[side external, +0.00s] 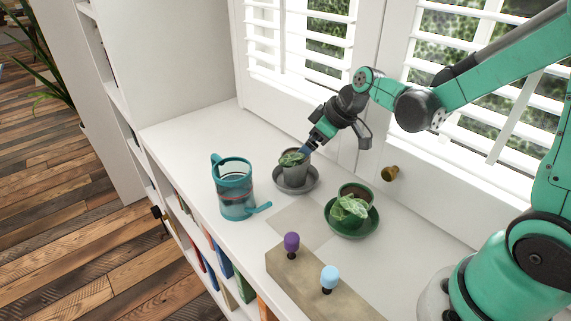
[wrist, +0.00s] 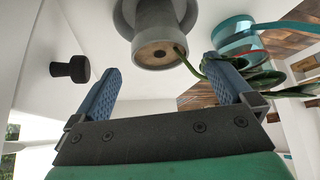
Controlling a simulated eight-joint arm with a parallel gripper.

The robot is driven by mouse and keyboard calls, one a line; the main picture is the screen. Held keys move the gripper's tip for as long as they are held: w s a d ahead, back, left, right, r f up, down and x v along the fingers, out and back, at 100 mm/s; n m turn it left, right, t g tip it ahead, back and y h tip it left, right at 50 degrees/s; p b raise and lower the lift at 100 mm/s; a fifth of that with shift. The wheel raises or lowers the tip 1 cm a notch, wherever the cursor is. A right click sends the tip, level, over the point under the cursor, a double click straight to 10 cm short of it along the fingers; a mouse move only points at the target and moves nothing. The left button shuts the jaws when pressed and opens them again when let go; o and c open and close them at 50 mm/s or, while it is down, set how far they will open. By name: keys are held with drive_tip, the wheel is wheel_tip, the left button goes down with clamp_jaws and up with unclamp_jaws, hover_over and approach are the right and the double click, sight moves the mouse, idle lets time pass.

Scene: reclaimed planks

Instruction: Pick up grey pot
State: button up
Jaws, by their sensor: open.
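The grey pot (side external: 294,171) stands upright on a grey saucer (side external: 312,185) on the white shelf top, with a green leafy plant in it. My gripper (side external: 305,150) is just above the pot's rim at its back right, pointing down at a slant. In the wrist view the grey pot (wrist: 158,52) lies beyond and between the two blue fingertips. My gripper (wrist: 161,68) is open there, with nothing held. The plant's leaves (wrist: 262,80) overlap the right finger; I cannot tell whether they touch.
A teal watering can (side external: 236,205) stands left of the pot. A green pot on a green saucer (side external: 352,231) stands to the right. A wooden block (side external: 318,286) with purple and light-blue knobs lies in front.

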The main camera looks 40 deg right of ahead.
drive_tip(key=shift+x, duration=2.6)
clamp_jaws()
drive_tip(key=shift+r, duration=0.1)
wheel_tip(320, 180, up, 23)
